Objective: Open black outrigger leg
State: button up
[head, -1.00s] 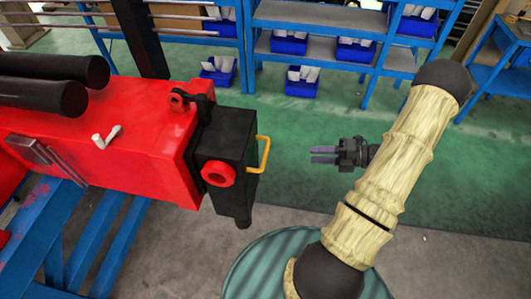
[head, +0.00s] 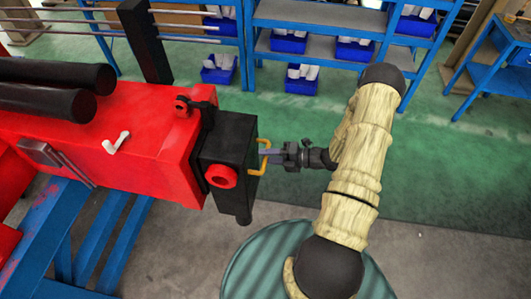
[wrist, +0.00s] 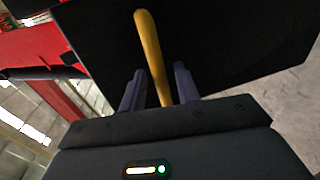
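The black outrigger leg (head: 227,145) is a boxy black block at the end of the red crane beam (head: 130,140). A yellow handle (head: 264,160) sticks out from its right face. My gripper (head: 268,155) is at the handle, pointing left toward the black face. In the wrist view the yellow handle (wrist: 149,55) runs down between my two grey fingers (wrist: 160,88). A gap shows on each side of the handle, so the fingers are open around it. The black leg face (wrist: 215,40) fills the background there.
A red ring (head: 220,174) sits on the leg's near side. A blue stand (head: 95,235) is under the red beam at the left. Blue shelves with bins (head: 302,82) stand at the back. Green floor (head: 430,180) to the right is clear.

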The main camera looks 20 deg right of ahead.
jog(key=shift+w+a+f, duration=0.1)
jog(key=shift+w+a, duration=0.2)
jog(key=shift+a, duration=0.2)
jog(key=shift+c, duration=0.2)
